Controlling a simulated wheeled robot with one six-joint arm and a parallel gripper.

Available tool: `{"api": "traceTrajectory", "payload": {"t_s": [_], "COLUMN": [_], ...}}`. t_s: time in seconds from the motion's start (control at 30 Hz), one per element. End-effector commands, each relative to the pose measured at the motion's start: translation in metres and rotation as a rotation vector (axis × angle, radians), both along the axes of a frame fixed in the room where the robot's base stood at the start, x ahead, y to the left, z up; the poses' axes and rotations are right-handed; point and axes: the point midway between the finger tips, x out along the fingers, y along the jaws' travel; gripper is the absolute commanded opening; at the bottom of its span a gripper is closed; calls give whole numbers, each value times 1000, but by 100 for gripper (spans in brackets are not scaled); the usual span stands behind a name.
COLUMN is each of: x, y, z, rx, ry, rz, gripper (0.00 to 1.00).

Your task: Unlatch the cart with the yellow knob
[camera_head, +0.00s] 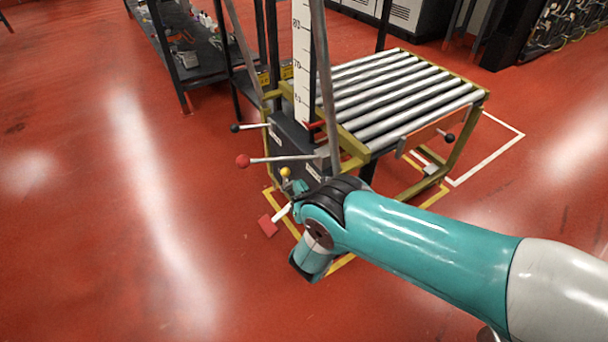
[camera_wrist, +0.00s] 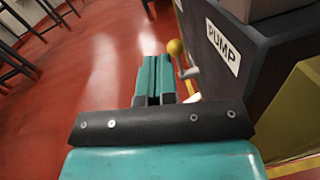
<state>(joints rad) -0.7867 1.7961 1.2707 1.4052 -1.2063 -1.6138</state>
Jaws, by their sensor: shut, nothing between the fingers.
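The cart (camera_head: 362,150) has a yellow frame and a top of metal rollers, and a dark box stands at its near left end. The yellow knob (camera_head: 285,172) is a small ball low in front of that box, just left of my gripper (camera_head: 298,188). In the wrist view the yellow knob (camera_wrist: 175,47) sits on a short lever, just right of and beyond my fingertips (camera_wrist: 153,62). My teal fingers are together and hold nothing. They look apart from the knob. In the head view my wrist hides part of the box and lower frame.
A red-knobbed lever (camera_head: 243,161) and a black-knobbed lever (camera_head: 236,128) stick out left above the yellow knob. A red pedal (camera_head: 267,226) is low by the floor. The box, labelled PUMP (camera_wrist: 222,46), stands close right in the wrist view. Red floor at left is clear.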

Motion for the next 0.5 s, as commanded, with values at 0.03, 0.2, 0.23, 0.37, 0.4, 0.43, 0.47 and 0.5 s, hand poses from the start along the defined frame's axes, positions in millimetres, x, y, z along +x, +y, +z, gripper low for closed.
{"api": "traceTrajectory", "payload": {"t_s": [0.03,0.2,0.23,0.37,0.4,0.43,0.47,0.5], "x": [-2,-9,-10,-18,-20,-21,-22,-23], "y": [-1,-4,-4,-7,-8,-9,-9,-10], "z": [11,15,16,22,23,24,24,24], "rx": [0,-1,-2,-1,-1,-1,-2,-1], "ry": [1,2,1,2,2,0,1,2], "rz": [1,1,2,1,0,0,0,0], "gripper": [0,0,0,0,0,0,0,0]}}
